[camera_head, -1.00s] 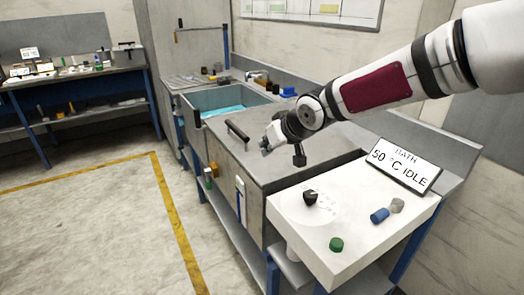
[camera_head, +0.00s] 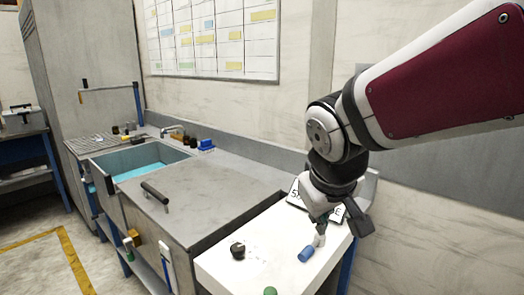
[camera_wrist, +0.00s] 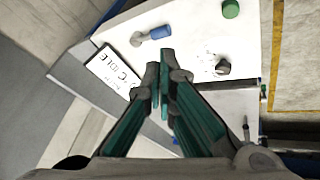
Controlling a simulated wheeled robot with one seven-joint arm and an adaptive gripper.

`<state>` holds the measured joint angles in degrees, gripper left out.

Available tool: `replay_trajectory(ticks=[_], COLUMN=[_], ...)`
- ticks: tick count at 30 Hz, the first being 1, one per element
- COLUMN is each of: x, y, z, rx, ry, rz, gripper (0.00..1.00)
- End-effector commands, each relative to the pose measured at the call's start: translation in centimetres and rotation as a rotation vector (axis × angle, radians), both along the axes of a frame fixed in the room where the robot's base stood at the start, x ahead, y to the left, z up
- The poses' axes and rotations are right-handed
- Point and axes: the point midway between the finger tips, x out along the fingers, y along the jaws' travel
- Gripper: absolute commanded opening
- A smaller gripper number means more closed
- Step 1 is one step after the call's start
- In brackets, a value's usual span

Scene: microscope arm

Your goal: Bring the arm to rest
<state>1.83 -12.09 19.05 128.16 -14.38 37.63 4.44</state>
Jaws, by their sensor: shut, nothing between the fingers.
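My gripper (camera_head: 319,226) hangs from my arm over the right part of the white bench top, its fingers pointing down. In the wrist view my gripper (camera_wrist: 164,95) has its green-lined fingers together, with nothing held between them. A blue cylinder (camera_head: 307,253) lies on its side on the white top, below and left of the fingers. It also shows in the wrist view (camera_wrist: 161,32), with a grey piece (camera_wrist: 138,39) beside it. My gripper partly hides the bath sign (camera_head: 297,195), which the wrist view shows more fully (camera_wrist: 112,72).
A black knob (camera_head: 238,251) and a green cap (camera_head: 270,291) are on the white top (camera_head: 215,268). The wall stands close behind.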

Motion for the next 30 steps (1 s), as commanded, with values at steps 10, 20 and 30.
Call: replay_trajectory(ticks=[10,20,30], x=[-14.0,-19.5,-19.5], y=[-7.9,-8.7,-8.7], z=[0.8,-0.4,-0.4], rx=[0.126,0.236,0.238], ry=[0.075,0.123,0.123], rz=[-0.277,-0.347,-0.348], gripper=[0.0,0.0,0.0])
